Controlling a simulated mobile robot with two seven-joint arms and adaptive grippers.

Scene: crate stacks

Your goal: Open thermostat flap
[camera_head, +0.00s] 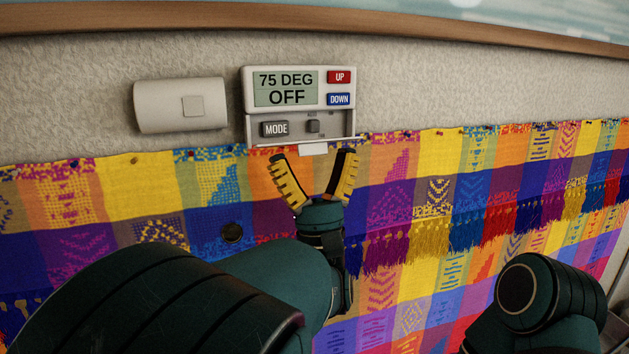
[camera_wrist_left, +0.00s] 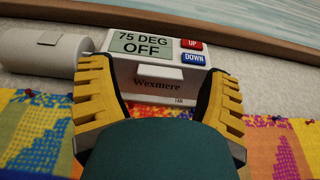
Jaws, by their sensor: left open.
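The white thermostat (camera_head: 351,115) on the wall shows "75 DEG" and "OFF", with a red UP and a blue DOWN button. Contact with the flap cannot be told. My right gripper is out of view.
A blank white box (camera_head: 180,105) is on the wall left of the thermostat. A colourful woven cloth (camera_head: 130,190) is pinned across the wall below. A wooden rail (camera_head: 450,36) runs above. One of my arm links shows at lower right.

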